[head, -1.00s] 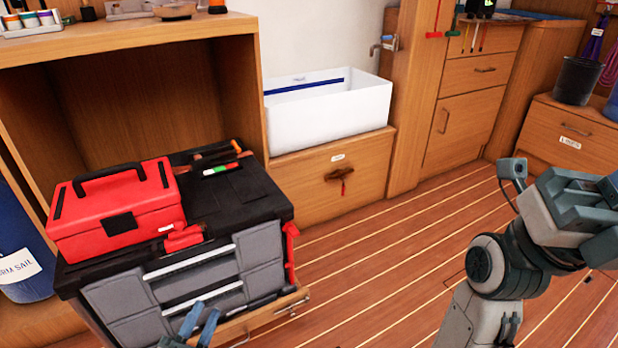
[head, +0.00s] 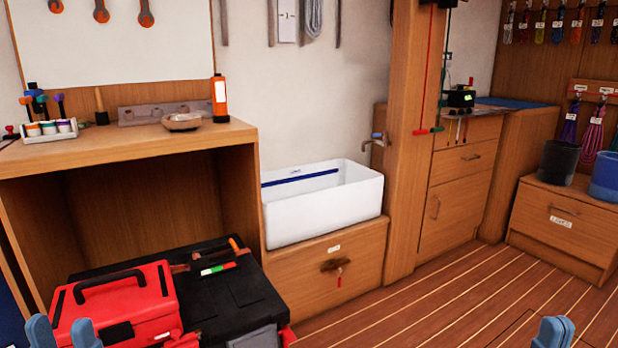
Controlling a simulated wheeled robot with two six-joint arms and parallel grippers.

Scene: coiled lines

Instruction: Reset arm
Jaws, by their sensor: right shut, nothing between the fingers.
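My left gripper (head: 63,332) shows at the bottom left edge, its two blue-grey fingertips apart with nothing between them. It appears in front of the red toolbox (head: 125,308); I cannot tell the gap between them. My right gripper (head: 555,330) shows at the bottom right, over the wooden floor, with its fingertips together and empty. The rest of both arms is out of the picture.
The red toolbox sits on a black tool chest (head: 240,300) with small tools on top. A wooden workbench (head: 200,140) stands behind. A white sink (head: 320,215) and post (head: 405,150) are mid-picture. Floor at right (head: 460,295) is clear.

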